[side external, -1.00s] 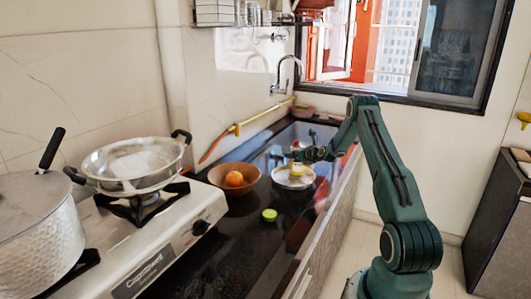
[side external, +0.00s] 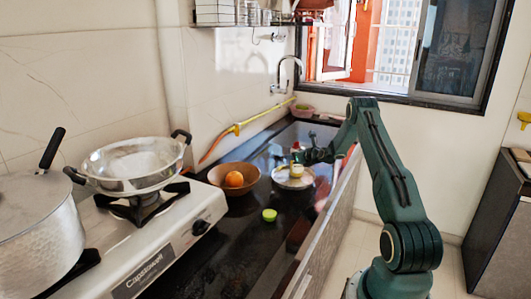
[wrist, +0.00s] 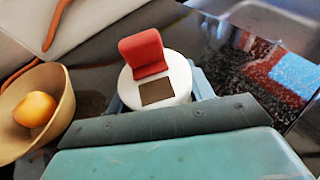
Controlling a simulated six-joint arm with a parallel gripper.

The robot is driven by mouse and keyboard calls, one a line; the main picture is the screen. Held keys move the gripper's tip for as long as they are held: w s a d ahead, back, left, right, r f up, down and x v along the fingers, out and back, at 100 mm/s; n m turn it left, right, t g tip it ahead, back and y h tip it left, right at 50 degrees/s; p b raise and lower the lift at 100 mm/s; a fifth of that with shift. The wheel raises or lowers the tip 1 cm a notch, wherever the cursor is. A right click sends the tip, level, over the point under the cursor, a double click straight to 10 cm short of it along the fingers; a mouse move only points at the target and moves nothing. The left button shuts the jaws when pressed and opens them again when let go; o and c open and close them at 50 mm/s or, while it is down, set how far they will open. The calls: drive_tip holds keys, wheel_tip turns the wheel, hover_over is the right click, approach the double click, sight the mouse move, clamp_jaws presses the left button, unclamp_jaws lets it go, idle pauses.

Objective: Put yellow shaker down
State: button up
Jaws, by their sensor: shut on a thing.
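The yellow shaker (side external: 297,168) is upright in my gripper (side external: 304,157), over the round pale plate (side external: 284,183) on the dark counter. In the side view it is small, and I cannot tell whether its base touches the plate. In the wrist view the shaker's white top (wrist: 177,67) carries a raised red flap with a dark square opening beside it. The pale-blue fingers of my gripper (wrist: 160,92) are shut around the shaker, and my wrist hides its lower part.
A brown bowl (side external: 220,178) with an orange (side external: 235,179) stands left of the plate. A small green object (side external: 269,215) lies in front. A gas stove (side external: 165,250) with a pan (side external: 130,165) and pot (side external: 40,230) fills the left. A tap (side external: 285,75) stands behind.

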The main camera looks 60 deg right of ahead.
drive_tip(key=shift+f, duration=0.25)
drive_tip(key=o, duration=1.2)
drive_tip(key=shift+r, duration=0.1)
